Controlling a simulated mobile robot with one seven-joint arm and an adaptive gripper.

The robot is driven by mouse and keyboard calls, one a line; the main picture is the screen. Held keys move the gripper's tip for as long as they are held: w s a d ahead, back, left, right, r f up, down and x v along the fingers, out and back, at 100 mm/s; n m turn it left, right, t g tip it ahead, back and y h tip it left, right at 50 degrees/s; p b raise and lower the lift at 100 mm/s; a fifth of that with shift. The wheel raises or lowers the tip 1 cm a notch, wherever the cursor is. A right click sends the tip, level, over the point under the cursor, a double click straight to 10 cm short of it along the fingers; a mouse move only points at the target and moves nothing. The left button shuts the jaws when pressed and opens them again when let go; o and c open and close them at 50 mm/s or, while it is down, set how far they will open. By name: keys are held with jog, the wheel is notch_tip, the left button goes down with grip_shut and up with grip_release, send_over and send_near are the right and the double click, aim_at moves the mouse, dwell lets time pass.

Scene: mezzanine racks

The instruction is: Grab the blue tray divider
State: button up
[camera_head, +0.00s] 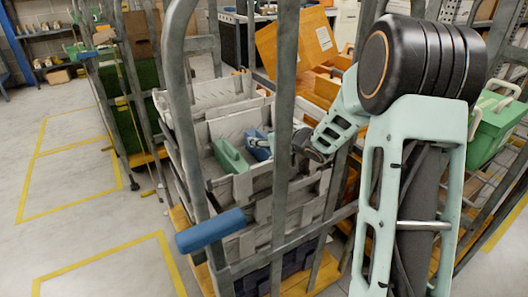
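A blue piece (257,144), which looks like the tray divider, lies inside the upper grey crate (222,128). A cart post partly hides the space beside it. My arm comes in from the right, and my gripper (276,143) is at the crate, close to the right side of the blue piece. The gripper's fingers are small and mostly hidden behind the post, so I cannot tell whether they touch the piece or are open or shut. A green piece (231,157) lies in the crate to the left of the blue one.
Grey metal posts (284,80) of the cart stand in front of the crate. A blue bar (210,230) sticks out at the cart's front left. Orange boxes (297,45) stand behind, a green bin (492,130) at right. The floor (70,225) at left is clear.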

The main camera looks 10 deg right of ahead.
jog(key=c, duration=1.1)
jog(key=shift+o, duration=0.2)
jog(key=shift+r, duration=0.1)
